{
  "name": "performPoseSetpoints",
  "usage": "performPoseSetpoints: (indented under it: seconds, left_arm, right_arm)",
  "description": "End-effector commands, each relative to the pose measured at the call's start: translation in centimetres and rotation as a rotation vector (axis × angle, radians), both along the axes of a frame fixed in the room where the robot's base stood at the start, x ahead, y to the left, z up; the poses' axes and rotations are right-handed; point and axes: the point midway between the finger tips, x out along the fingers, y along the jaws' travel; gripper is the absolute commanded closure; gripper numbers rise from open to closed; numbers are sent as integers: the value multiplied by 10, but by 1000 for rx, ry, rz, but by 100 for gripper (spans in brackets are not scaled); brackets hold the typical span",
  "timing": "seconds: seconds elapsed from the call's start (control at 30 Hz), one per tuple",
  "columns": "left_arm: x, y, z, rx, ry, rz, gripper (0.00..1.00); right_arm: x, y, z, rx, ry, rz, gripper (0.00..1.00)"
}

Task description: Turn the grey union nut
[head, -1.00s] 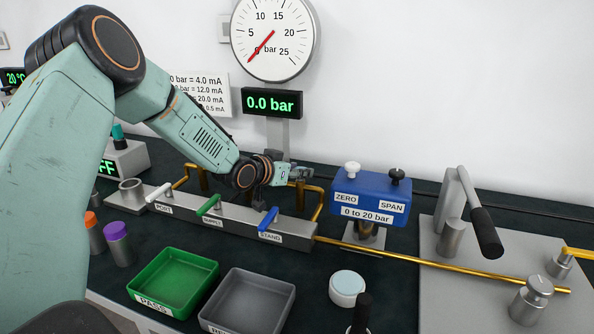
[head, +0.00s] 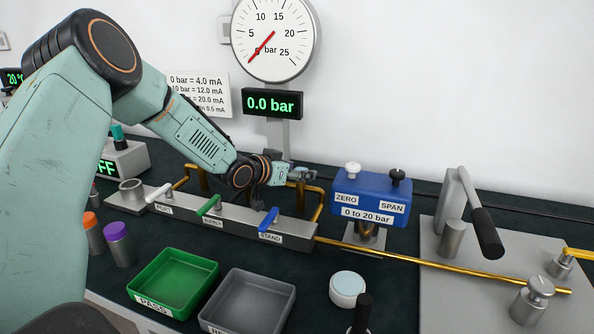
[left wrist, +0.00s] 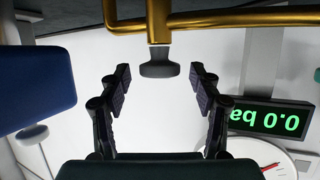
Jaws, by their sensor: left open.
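My left gripper (head: 300,174) reaches in from the left, behind the valve manifold and close to the brass pipe; it is small there. In the left wrist view, which looks upside down, its two dark fingers (left wrist: 160,80) are spread apart. Whether the flared end belongs to the nut is unclear. My right gripper is not in view.
The manifold (head: 232,221) carries white, green and blue levers. The blue transmitter box (head: 370,198) stands right of my left gripper. A gauge and a 0.0 bar display (head: 271,103) are behind. Green (head: 160,302) and grey trays (head: 238,324) lie in front; a hand pump (head: 470,215) stands right.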

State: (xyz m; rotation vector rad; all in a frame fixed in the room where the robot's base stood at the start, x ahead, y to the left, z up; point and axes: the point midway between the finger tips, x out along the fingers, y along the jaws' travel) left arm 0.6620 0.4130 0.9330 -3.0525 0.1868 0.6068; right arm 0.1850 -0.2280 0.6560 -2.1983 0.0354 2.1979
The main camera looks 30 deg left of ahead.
Motion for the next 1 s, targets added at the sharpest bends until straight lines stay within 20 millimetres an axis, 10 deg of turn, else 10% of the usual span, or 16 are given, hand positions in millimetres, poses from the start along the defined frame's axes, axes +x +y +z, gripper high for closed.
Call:
performPoseSetpoints:
  seconds: [1.0]
  left_arm:
    - [-66,9,28,-1,-1,5,36]
  right_arm:
    - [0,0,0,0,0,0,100]
